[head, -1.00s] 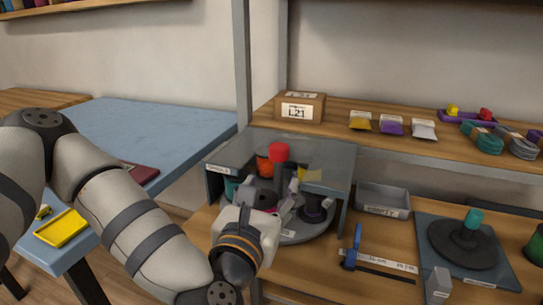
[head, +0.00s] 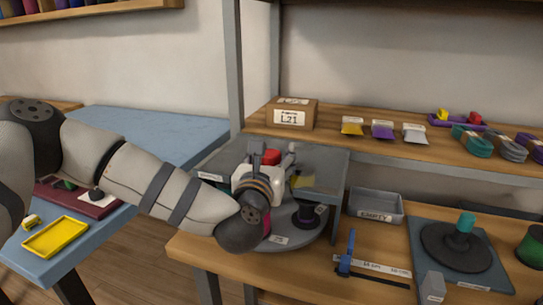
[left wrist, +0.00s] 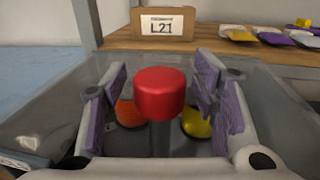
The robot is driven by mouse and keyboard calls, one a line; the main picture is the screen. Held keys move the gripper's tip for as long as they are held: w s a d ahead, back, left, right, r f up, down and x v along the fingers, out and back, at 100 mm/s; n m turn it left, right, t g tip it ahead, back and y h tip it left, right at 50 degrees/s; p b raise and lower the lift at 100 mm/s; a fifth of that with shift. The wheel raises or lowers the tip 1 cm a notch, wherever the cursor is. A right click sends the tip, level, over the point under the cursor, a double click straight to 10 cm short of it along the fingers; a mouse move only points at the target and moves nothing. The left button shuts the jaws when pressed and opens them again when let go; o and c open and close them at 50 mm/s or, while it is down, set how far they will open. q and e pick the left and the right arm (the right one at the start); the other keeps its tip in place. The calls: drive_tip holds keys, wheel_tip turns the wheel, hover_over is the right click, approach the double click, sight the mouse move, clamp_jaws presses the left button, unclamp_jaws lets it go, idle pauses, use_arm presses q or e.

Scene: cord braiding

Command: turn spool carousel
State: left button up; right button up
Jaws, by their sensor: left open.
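The spool carousel (head: 282,237) is a grey round turntable on the wooden bench, under a see-through grey cover (head: 328,163). A red knob (head: 271,157) stands up above the cover. My left gripper (head: 272,150) is over the cover at the knob, open, its fingers on either side of it. In the left wrist view the red knob (left wrist: 160,93) is between the two purple-padded fingers, with visible gaps. An orange spool (left wrist: 130,113) and a yellow spool (left wrist: 197,122) show below. A dark purple spool (head: 307,215) sits at the carousel's right. My wrist hides the carousel's front left.
A box labelled L21 (head: 291,115) stands on the shelf behind the cover. A grey bin marked EMPTY (head: 376,205), a blue-handled tool (head: 346,255) and a dark round stand (head: 458,247) are to the right. A blue table (head: 150,135) is at the left.

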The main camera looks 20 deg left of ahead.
use_arm(q)
clamp_jaws()
drive_tip(key=shift+a+m+h, duration=0.1)
drive_tip(key=shift+m+h, duration=0.4)
drive_tip(key=shift+h, duration=0.2)
drive_tip(key=m+h, duration=0.1)
drive_tip(key=h, duration=0.1)
drive_tip(key=shift+f+m+h+b, duration=0.15)
drive_tip(key=shift+m+h+b, duration=0.15)
drive_tip(key=shift+b, duration=0.1)
drive_tip(key=shift+r+m+h, duration=0.2)
drive_tip(key=shift+m+h, duration=0.1)
drive_tip(key=shift+h, duration=0.2)
unclamp_jaws()
drive_tip(key=s, duration=0.4)
drive_tip(key=s+a, duration=0.1)
drive_tip(key=s, duration=0.3)
drive_tip(key=s+a, duration=0.1)
drive_tip(key=s, duration=0.3)
